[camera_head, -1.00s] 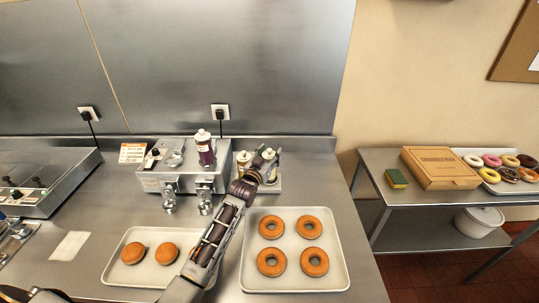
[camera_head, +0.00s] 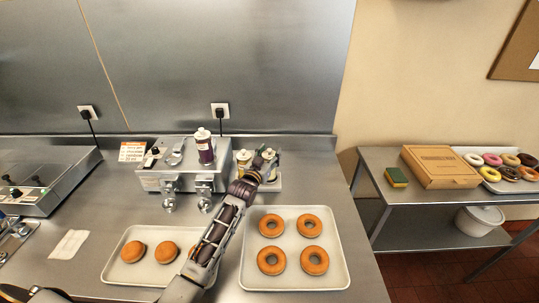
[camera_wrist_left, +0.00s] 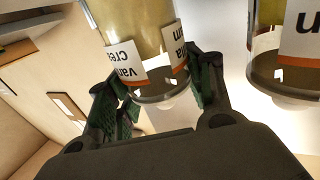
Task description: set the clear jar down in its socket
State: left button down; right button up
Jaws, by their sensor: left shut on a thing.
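A clear jar with pale yellow contents and a "vanilla cream" label (camera_wrist_left: 140,30) is between the fingers of my left gripper (camera_wrist_left: 158,92) in the left wrist view. The fingers are shut on it near its dark-rimmed end. In the head view my left gripper (camera_head: 264,166) is at the pale rack (camera_head: 274,185) right of the steel dispenser (camera_head: 180,180), and hides much of the jar. A second labelled jar (camera_wrist_left: 285,50) stands close beside the held one. Whether the held jar touches the rack cannot be told. My right gripper is not in view.
A purple jar (camera_head: 205,150) stands on the dispenser. A small jar (camera_head: 243,158) is left of my gripper. Trays with ring doughnuts (camera_head: 345,262) and round buns (camera_head: 112,275) lie in front. A side table (camera_head: 400,218) holds a box (camera_head: 440,167).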

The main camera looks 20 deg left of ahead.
pick_arm(q)
jog(key=shift+f, duration=0.1)
dwell(0.3)
jog(key=c, duration=0.5)
grip_release()
jog(key=shift+f, duration=0.15)
jog(key=shift+s, duration=0.2)
jog(key=shift+s+a, duration=0.2)
jog(key=shift+s, duration=1.7)
jog(key=shift+s+a, duration=0.25)
jog(key=shift+s, duration=1.7)
jog(key=shift+s+a, duration=0.2)
jog(key=shift+s, duration=1.7)
